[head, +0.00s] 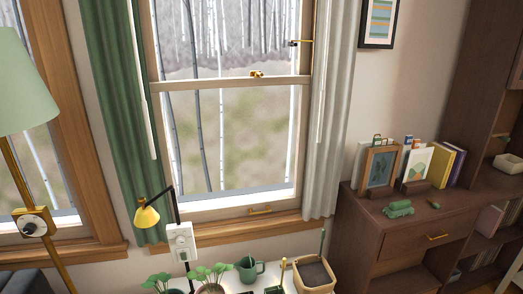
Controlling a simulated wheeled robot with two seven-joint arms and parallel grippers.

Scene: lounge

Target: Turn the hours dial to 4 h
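A white box (181,241) with small round marks or knobs on its front is fixed on the dark stem of a yellow-shaded lamp (147,215), below the window. Neither of my grippers is in view.
A white table (240,279) below the window holds leafy plants (207,276), a green mug (249,268) and a tan planter (314,275). A dark wood cabinet (408,233) with cards, books and a green object (398,209) stands at right. Curtains flank the window.

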